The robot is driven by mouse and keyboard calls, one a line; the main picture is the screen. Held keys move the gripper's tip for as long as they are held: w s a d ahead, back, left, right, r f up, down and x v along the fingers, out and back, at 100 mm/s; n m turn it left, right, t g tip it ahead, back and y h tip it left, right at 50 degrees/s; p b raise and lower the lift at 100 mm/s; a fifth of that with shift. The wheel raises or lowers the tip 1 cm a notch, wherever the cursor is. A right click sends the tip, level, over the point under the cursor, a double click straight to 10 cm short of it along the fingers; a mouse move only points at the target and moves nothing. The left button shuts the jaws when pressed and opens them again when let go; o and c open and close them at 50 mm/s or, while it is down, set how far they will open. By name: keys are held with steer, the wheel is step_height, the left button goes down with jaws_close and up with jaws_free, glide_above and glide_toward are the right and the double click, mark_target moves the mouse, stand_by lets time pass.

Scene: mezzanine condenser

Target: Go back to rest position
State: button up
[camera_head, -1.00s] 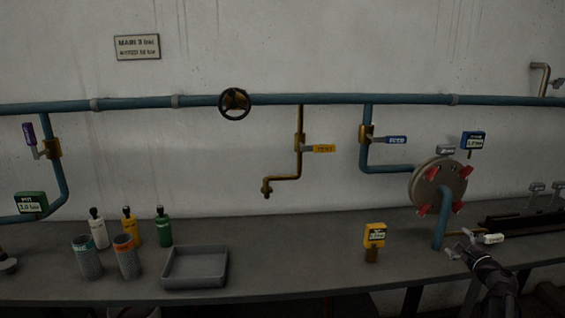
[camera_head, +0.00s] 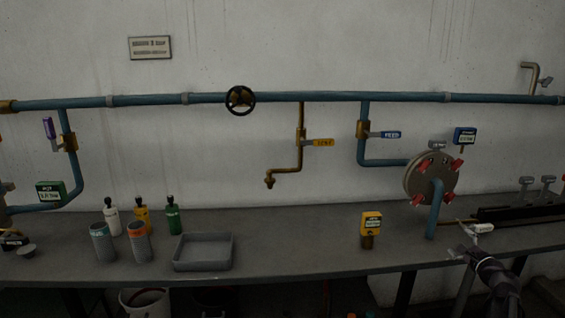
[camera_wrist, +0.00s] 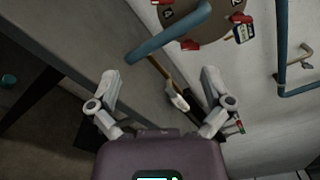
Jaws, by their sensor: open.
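My gripper (camera_head: 464,257) is at the lower right in the head view, beside the front edge of the bench near the round flange. In the wrist view my gripper (camera_wrist: 158,92) has its two fingers spread wide, with nothing held between them. A small white-handled valve (camera_wrist: 177,98) shows beyond the fingers in the wrist view, apart from them. The same white handle (camera_head: 480,228) lies just behind my gripper in the head view.
The bench (camera_head: 300,250) carries a grey tray (camera_head: 203,264), several bottles and cups, and a yellow gauge (camera_head: 371,222). The flange (camera_head: 431,178) with red clamps and a blue pipe stands close to my gripper. Bare bench lies between the tray and the yellow gauge.

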steer(key=s+a+f+n+g+y, duration=0.15)
steer(key=a+f+n+g, duration=0.35)
steer(key=a, duration=0.8)
steer(key=a+f+n+g+y, duration=0.3)
steer(key=a+f+n, duration=0.3)
steer(key=a, duration=0.6)
steer(key=s+a+f+n+g+h, duration=0.3)
steer(key=s+a+f+n+g, duration=0.15)
steer(key=s+a+n, duration=0.35)
steer(key=s+a+f+n+g+h, duration=0.35)
steer(key=s+a+g, duration=0.25)
steer(key=s, duration=0.3)
step_height(320, 180, up, 14)
steer(key=p, duration=1.3)
steer(key=shift+d+n, duration=0.15)
steer(key=shift+n, duration=0.2)
steer(key=shift+f+t, duration=0.1)
steer(key=shift+t, duration=0.15)
